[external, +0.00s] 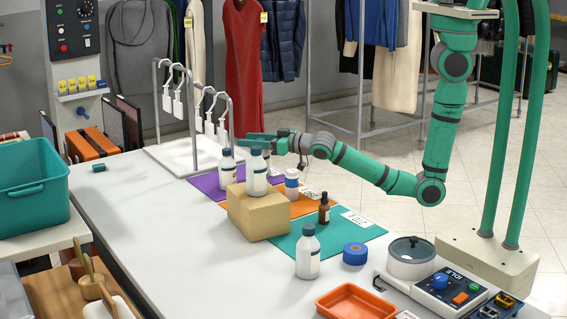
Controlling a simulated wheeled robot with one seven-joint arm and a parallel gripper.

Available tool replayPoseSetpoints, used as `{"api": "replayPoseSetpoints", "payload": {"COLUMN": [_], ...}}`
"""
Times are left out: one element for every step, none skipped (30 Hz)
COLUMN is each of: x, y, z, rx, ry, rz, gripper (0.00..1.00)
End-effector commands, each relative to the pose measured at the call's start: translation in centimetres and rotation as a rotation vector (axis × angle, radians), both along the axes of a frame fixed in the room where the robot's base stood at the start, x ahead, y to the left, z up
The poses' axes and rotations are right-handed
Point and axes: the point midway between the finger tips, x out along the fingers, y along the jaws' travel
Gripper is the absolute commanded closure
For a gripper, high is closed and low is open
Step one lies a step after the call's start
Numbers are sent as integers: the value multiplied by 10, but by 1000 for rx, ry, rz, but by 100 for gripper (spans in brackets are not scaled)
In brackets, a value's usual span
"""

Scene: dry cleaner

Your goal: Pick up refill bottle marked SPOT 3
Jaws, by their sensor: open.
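Several white bottles with dark caps stand on the counter, and I cannot read their markings, so I cannot tell which is SPOT 3. One white bottle (257,177) stands upright on a cardboard box (258,217). Another white bottle (227,172) stands behind it on the purple mat (205,183). A third white bottle (308,258) stands at the front, by the edge of the teal mat (338,238). My gripper (258,141) is open and empty, pointing left near cap height of the bottle on the box. Contact cannot be told.
A small blue-capped bottle (292,185) is on the orange mat. A brown dropper bottle (324,209), a blue roll (355,254) and an orange tray (356,303) are to the right.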

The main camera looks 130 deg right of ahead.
Motion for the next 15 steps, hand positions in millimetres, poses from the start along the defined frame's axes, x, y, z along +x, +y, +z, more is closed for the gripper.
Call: {"api": "replayPoseSetpoints", "payload": {"x": [1, 2, 2, 2, 2, 2, 2, 2, 2, 2, 2, 2, 2, 2, 2], "y": [-2, -2, -2, -2, -2, -2, -2, -2, -2, -2, -2, -2, -2, -2, -2], "z": [0, 0, 0, 0, 0, 0, 0, 0, 0, 0, 0, 0, 0, 0, 0], "rx": [0, 0, 0, 0, 0, 0, 0, 0, 0, 0, 0, 0, 0, 0, 0], "ry": [0, 0, 0, 0, 0, 0, 0, 0, 0, 0, 0, 0, 0, 0, 0], "rz": [0, 0, 1, 1, 1, 1, 1, 1, 1, 1, 1, 1, 1, 1, 1], "gripper": [55, 55, 55, 55, 55, 55, 55, 58, 67, 74, 82, 91, 98, 100, 100]}}
